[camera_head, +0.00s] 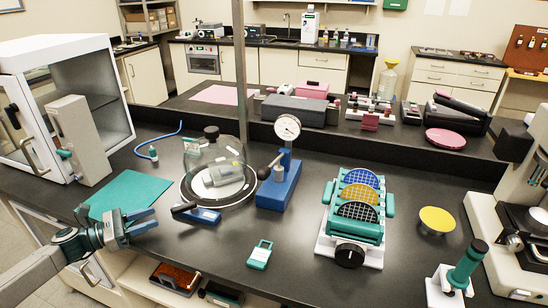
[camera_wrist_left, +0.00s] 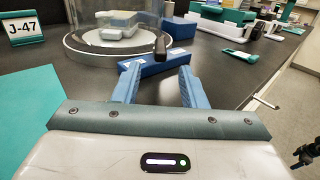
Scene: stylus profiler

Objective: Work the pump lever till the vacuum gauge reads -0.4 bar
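The vacuum gauge (camera_head: 287,127) is a round white dial on a post above a blue base (camera_head: 278,190). Its reading is too small to make out. A dark lever with a black knob (camera_head: 264,172) sits at its left side. A low blue block (camera_head: 205,215) with a black handle (camera_head: 183,207) lies in front of the glass bell jar (camera_head: 215,165). The block also shows in the left wrist view (camera_wrist_left: 152,66). I cannot tell which handle is the pump lever. My left gripper (camera_head: 150,220) is open and empty, left of the black handle and apart from it.
A teal mat (camera_head: 130,192) lies behind my left gripper. A teal tag (camera_head: 260,254) lies near the front edge. A wafer rack (camera_head: 352,220) stands right of the gauge. A J-47 sign (camera_wrist_left: 22,28) shows in the wrist view. Bare table lies between gripper and tag.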

